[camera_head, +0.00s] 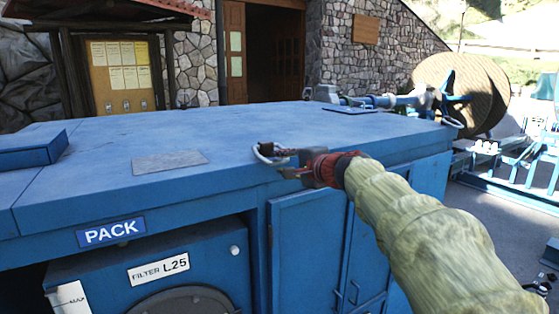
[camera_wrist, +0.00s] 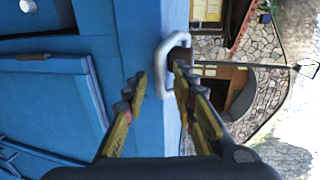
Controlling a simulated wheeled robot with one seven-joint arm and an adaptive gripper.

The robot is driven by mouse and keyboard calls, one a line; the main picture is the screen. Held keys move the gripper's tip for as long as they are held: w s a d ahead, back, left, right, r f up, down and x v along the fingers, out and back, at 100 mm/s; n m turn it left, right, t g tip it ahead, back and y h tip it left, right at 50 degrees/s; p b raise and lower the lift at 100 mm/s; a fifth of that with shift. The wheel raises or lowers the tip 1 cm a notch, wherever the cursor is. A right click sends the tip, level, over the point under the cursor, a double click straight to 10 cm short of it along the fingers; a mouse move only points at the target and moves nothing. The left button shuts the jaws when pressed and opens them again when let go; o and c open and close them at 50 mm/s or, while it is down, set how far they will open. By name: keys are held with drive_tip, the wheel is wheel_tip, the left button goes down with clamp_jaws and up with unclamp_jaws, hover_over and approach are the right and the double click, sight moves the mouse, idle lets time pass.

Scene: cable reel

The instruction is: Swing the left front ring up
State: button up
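The left front ring is a pale metal loop (camera_head: 264,153) at the front edge of the blue cabinet's top (camera_head: 240,130). My gripper (camera_head: 285,155) is beside it, reaching in from the right. In the wrist view the ring (camera_wrist: 161,68) shows at the fingertips of my gripper (camera_wrist: 160,75). The two fingers stand apart, with one side of the ring showing between their tips and part of it hidden behind the right finger. I cannot tell whether a finger touches it.
A second ring (camera_head: 453,122) sits at the cabinet's right front corner. A grey plate (camera_head: 169,161) lies flat on the top, and a blue box (camera_head: 35,150) stands at the left. Blue pipework (camera_head: 375,100) runs along the back right. A wooden cable reel (camera_head: 480,85) stands beyond.

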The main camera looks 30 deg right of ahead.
drive_tip(key=shift+x, duration=1.2)
drive_tip(key=shift+c, duration=1.1)
clamp_jaws()
